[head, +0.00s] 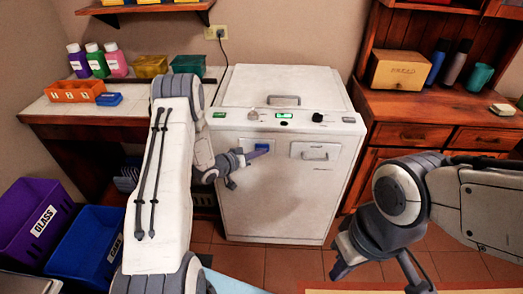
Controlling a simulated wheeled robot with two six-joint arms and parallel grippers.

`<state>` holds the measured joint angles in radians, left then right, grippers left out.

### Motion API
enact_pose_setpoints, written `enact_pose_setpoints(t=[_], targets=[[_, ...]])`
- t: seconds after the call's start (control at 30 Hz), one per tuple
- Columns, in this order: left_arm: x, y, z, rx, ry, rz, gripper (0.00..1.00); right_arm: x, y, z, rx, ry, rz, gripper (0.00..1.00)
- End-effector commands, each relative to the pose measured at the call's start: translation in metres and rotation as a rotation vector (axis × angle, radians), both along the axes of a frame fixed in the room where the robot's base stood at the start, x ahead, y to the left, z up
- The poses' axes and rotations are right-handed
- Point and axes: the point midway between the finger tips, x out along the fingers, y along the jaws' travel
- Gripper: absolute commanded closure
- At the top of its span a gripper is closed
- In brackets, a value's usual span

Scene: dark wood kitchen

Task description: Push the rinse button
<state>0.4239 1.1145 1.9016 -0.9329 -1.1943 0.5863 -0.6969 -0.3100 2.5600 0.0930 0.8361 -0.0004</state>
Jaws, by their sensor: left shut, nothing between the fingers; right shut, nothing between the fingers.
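A white washing machine (270,195) stands at the back centre. Its control strip has a green-lit display (284,116), a light knob (253,115), a dark knob (318,117) and small green-marked pieces at the left end (219,114) and right end (348,120). The lettering is too small to read, so I cannot tell which piece is the rinse button. My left gripper (257,153) is shut and empty, in front of the upper left front panel, just below a blue patch (262,146). Contact cannot be told. My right gripper (341,267) is shut and empty, low at the machine's front right.
The left counter (50,107) holds bottles, an orange tray (75,91) and boxes. A purple bin (35,225) and blue bin (88,250) stand at lower left. A wooden cabinet (420,108) with a bread box (400,69) stands right.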

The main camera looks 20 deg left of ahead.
Motion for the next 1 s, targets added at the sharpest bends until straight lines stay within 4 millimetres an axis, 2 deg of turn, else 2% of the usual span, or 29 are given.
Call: enact_pose_setpoints(t=[0.37,0.87,1.0], targets=[[0.001,0.000,0.001,0.001,-0.001,0.000,1.00,0.000,0.000,0.000,0.000,0.000,0.000,1.00],[-0.008,-0.002,0.001,0.000,0.000,0.001,1.00,0.000,0.000,0.003,0.000,0.000,0.000,1.00],[-0.017,-0.005,0.001,-0.002,0.002,0.000,1.00,0.000,0.000,0.006,0.000,0.000,0.000,1.00]])
